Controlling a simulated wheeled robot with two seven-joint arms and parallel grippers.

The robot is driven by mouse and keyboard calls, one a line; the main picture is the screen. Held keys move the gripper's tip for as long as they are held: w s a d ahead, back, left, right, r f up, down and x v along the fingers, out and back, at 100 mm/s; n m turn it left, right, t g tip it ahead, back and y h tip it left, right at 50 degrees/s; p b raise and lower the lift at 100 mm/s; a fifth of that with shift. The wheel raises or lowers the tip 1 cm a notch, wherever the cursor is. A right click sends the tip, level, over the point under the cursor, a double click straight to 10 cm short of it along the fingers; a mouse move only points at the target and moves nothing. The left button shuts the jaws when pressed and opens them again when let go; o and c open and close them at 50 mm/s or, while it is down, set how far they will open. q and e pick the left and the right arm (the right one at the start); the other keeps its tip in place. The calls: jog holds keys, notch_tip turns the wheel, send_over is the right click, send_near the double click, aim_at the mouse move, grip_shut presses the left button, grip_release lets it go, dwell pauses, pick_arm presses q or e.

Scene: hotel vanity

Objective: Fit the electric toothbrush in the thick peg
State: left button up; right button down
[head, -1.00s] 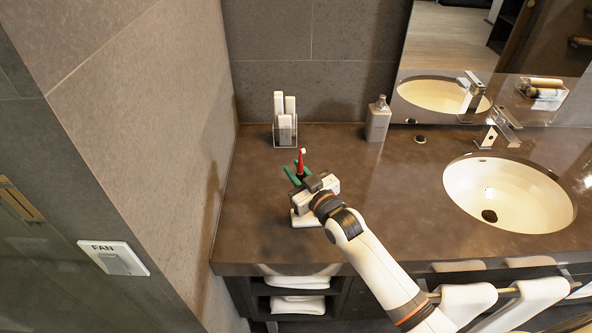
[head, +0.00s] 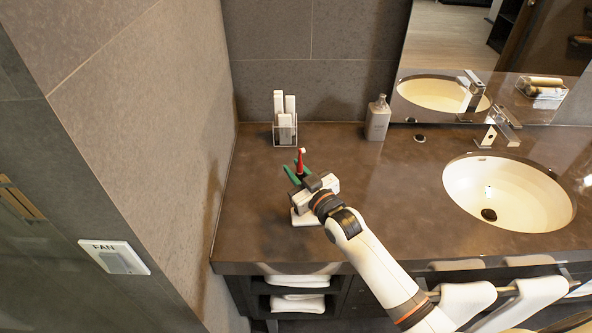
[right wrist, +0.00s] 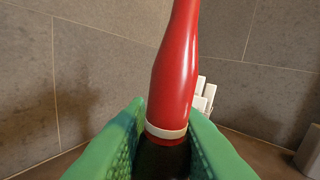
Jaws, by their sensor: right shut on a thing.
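The electric toothbrush (head: 300,160) is red with a white head and stands roughly upright in the head view. My right gripper (head: 298,172), with green fingertips, is shut on it above the left part of the counter. In the right wrist view the red toothbrush (right wrist: 176,75), with a pale ring and a dark lower part, rises between the green fingers (right wrist: 160,150). A white base (head: 308,219) shows low on the counter beneath the gripper; most of it is hidden. I cannot make out the thick peg. My left gripper is not in view.
A clear holder with white boxes (head: 284,120) stands behind the gripper near the back wall. A soap bottle (head: 378,120) stands to its right. The sink (head: 510,195) and faucet (head: 500,130) are farther right. The counter (head: 400,205) between is bare.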

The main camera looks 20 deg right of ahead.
jog(key=shift+f+b, duration=0.7)
jog(key=shift+f, duration=0.4)
jog(key=c, duration=1.2)
grip_release()
jog(key=shift+o, duration=0.2)
jog(key=b+v, duration=0.2)
jog(key=v, duration=1)
jog(key=shift+r, duration=0.1)
